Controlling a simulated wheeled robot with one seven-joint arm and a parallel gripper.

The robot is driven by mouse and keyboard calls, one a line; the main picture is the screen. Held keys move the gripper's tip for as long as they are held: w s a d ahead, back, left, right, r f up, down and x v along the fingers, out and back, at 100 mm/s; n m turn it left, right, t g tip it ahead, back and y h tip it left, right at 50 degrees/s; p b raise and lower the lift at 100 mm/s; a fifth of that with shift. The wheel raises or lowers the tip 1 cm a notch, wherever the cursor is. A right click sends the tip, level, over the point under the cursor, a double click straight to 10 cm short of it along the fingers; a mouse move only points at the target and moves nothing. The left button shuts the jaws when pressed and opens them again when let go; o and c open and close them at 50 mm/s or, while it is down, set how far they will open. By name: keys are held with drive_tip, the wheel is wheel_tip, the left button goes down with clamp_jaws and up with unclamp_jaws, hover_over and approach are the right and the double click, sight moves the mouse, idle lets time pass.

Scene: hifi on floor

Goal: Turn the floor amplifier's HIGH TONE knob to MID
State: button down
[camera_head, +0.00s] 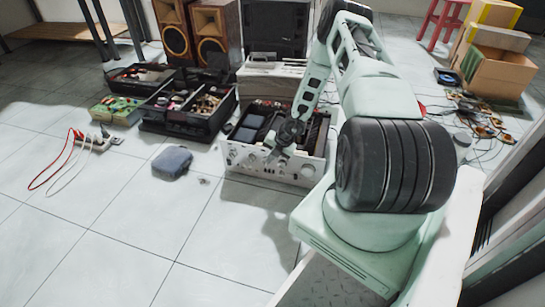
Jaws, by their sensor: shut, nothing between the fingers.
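The floor amplifier (308,174) sits on the tiled floor, its silver front panel with several knobs facing me and its top open to dark parts inside. My gripper (272,156) is at the front panel, over its middle, pointing down and toward the knobs. It is shut and holds nothing. I cannot tell whether it touches a knob. The panel lettering is too small to read, so the HIGH TONE knob and its setting cannot be made out.
A dark blue pouch (172,162) lies on the floor left of the amplifier. An open black toolbox (190,122) stands behind it. Red and white cables (62,160) lie far left. Cardboard boxes (495,72) and loose parts are at the right. The front left floor is clear.

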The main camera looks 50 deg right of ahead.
drive_tip(key=shift+w+a+r, duration=0.1)
drive_tip(key=shift+w+a, duration=0.05)
drive_tip(key=shift+w, duration=0.15)
drive_tip(key=shift+r+p, duration=0.15)
drive_tip(key=shift+p, duration=0.2)
drive_tip(key=shift+r+p, duration=0.7)
